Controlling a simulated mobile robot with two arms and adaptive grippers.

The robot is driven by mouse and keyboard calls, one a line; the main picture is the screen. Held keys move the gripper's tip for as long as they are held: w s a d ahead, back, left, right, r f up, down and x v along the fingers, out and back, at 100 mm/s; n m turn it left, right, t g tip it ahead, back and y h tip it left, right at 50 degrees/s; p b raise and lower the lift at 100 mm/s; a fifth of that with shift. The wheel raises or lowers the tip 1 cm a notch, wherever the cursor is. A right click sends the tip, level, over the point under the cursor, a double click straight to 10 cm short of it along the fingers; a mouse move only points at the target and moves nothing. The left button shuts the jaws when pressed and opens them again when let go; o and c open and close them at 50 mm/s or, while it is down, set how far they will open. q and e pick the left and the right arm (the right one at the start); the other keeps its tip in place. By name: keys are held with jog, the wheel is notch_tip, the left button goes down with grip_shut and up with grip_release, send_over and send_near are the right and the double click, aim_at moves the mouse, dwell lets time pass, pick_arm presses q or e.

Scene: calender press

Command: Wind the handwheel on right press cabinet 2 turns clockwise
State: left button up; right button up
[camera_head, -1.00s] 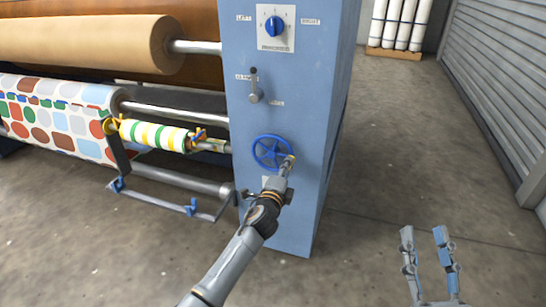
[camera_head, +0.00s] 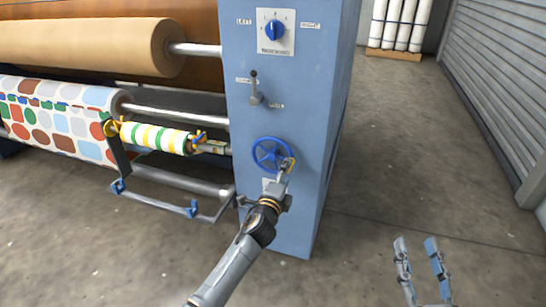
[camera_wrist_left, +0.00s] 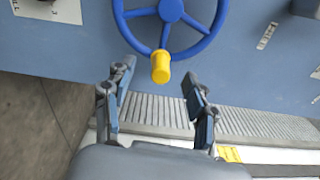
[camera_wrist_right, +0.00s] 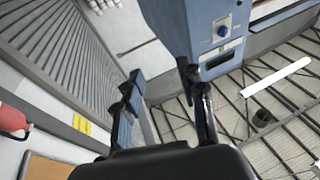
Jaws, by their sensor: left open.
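The blue handwheel (camera_head: 271,153) is on the lower front of the blue right press cabinet (camera_head: 285,100). In the left wrist view the wheel (camera_wrist_left: 171,10) shows its spokes and a yellow handle knob (camera_wrist_left: 161,67) on the rim nearest my gripper. My left gripper (camera_wrist_left: 157,70) is open, with one finger on each side of the knob in that view; I see no clear contact. In the head view my left gripper (camera_head: 286,165) is at the wheel's lower right and hides part of it. My right gripper (camera_head: 416,241) is open and empty, away from the cabinet.
A dial (camera_head: 275,28) and a small lever (camera_head: 255,90) sit above the wheel. A striped roll (camera_head: 158,137) and a bar frame (camera_head: 165,205) stand left of the cabinet. The floor (camera_head: 390,170) right of the cabinet is clear, up to a grey shutter (camera_head: 510,90).

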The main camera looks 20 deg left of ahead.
pick_arm(q)
jog(key=shift+s+a+p, duration=0.1)
jog(key=shift+s+p, duration=0.8)
jog(key=shift+s, duration=1.8)
pick_arm(e)
notch_tip(320, 180, down, 8)
jog(key=d+g+h, duration=0.1)
jog(key=g, duration=0.4)
jog(key=shift+s+d+f+h, duration=0.25)
jog(key=shift+s+h, duration=0.1)
jog(key=shift+h, duration=0.05)
